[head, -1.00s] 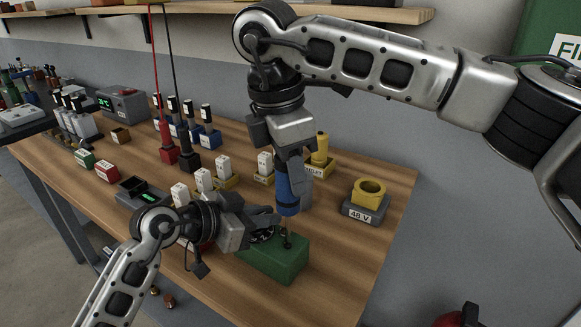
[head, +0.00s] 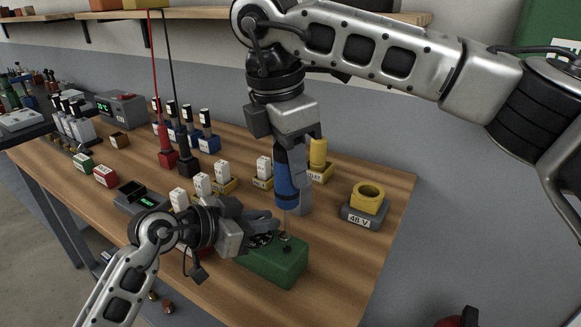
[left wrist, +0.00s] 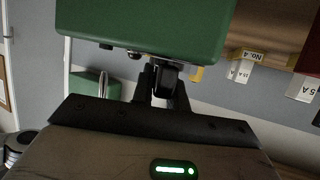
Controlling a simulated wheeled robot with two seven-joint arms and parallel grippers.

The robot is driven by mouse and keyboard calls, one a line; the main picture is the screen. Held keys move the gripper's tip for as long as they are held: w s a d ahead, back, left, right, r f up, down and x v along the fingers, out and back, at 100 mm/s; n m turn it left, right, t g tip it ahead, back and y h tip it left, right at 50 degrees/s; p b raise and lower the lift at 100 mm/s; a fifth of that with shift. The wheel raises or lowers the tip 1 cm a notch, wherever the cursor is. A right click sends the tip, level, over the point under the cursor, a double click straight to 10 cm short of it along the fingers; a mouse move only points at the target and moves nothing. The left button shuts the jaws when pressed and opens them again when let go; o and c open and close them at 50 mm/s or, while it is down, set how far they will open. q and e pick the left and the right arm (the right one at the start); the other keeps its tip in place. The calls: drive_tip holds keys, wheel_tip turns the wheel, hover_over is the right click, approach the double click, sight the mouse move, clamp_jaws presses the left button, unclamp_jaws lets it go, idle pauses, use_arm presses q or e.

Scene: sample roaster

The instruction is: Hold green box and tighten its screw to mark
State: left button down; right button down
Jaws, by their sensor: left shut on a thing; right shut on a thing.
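The green box (head: 272,264) is on the wooden table near its front edge, with a dark dial and a small screw (head: 286,238) on top. My left gripper (head: 268,222) is shut at the box's rear top, its fingers partly hiding the dial. In the left wrist view the green box (left wrist: 150,28) fills the top, above the shut fingers (left wrist: 160,90). My right gripper (head: 294,150) is shut on a blue-handled screwdriver (head: 287,187), held upright above the box. Its thin shaft points down at the screw; whether the tip touches is too small to tell. The mark cannot be made out.
A grey 48 V block with a yellow ring (head: 368,197) stands to the right. White blocks in yellow holders (head: 222,182), a grey device with a green display (head: 140,196) and red and black probes (head: 187,160) stand behind and left. The table right of the box is clear.

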drive_tip(key=shift+r, duration=2.55)
use_arm(q)
drive_tip(key=c, duration=1.3)
unclamp_jaws()
drive_tip(key=v, duration=1.2)
